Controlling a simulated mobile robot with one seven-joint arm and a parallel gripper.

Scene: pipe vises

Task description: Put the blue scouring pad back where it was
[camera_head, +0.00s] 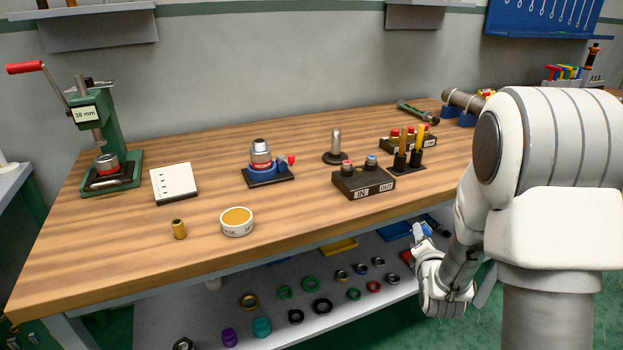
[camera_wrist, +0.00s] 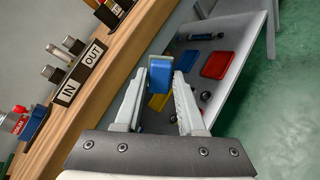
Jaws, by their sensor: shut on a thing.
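The blue scouring pad (camera_wrist: 160,74) is held between the fingertips of my gripper (camera_wrist: 160,84) in the wrist view, standing out past the tips. In the head view my gripper (camera_head: 424,242) is in front of the workbench's front edge, at the right, low beside the bench top. A small blue patch of the pad (camera_head: 418,230) shows at its tips there. Behind the pad in the wrist view is the lower shelf (camera_wrist: 238,38) with trays on it. I cannot tell from these views which spot the pad came from.
The wooden bench top (camera_head: 120,248) carries the IN/OUT block (camera_head: 362,183), a round yellow-topped tin (camera_head: 237,221), a green press (camera_head: 122,150) and a notepad (camera_head: 173,183). The lower shelf holds several rings, a yellow tray (camera_head: 338,247), a blue tray (camera_wrist: 188,60) and a red tray (camera_wrist: 217,65).

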